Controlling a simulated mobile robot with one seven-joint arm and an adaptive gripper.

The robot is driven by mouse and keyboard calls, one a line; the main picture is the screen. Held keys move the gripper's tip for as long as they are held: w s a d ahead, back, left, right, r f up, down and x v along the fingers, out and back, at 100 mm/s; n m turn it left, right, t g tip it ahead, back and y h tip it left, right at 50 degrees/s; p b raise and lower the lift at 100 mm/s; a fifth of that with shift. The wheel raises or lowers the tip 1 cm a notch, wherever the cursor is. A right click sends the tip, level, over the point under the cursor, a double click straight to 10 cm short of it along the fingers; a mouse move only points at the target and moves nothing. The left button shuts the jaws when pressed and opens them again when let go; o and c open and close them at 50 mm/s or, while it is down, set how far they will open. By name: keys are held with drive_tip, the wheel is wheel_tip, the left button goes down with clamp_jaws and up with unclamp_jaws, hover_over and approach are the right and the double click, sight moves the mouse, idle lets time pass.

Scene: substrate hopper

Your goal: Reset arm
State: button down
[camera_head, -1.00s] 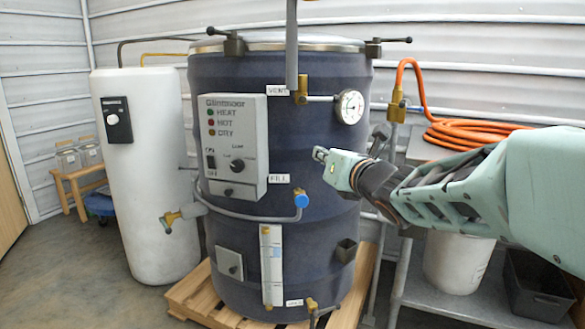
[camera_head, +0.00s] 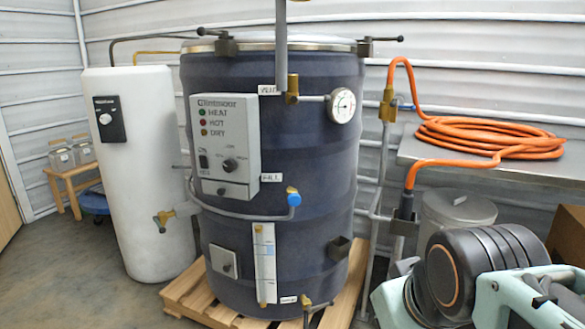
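My arm (camera_head: 490,280) is folded low at the bottom right of the head view. Its dark round joint and pale green links show there. My gripper is not visible in this frame, so its fingers cannot be seen. The dark blue drum (camera_head: 290,160) stands upright on a wooden pallet (camera_head: 190,292), apart from my arm in the picture. Its grey control box (camera_head: 226,145) carries several coloured lamps, a switch and a knob. A pressure gauge (camera_head: 341,105) and a blue valve handle (camera_head: 294,197) are on its front.
A white tank (camera_head: 130,190) stands left of the drum. An orange hose (camera_head: 490,137) lies coiled on a metal table (camera_head: 412,150) at the right, with one end hanging down. A lidded bin (camera_head: 455,212) and a brown box (camera_head: 568,235) are behind my arm. The floor at left front is clear.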

drive_tip(key=s+a+f+m+g, duration=0.1)
drive_tip(key=s+m, duration=0.2)
drive_tip(key=s, duration=0.1)
wheel_tip(320, 180, up, 38)
drive_tip(key=p, duration=3.8)
drive_tip(key=shift+w+f, duration=0.15)
drive_tip(key=shift+f, duration=0.05)
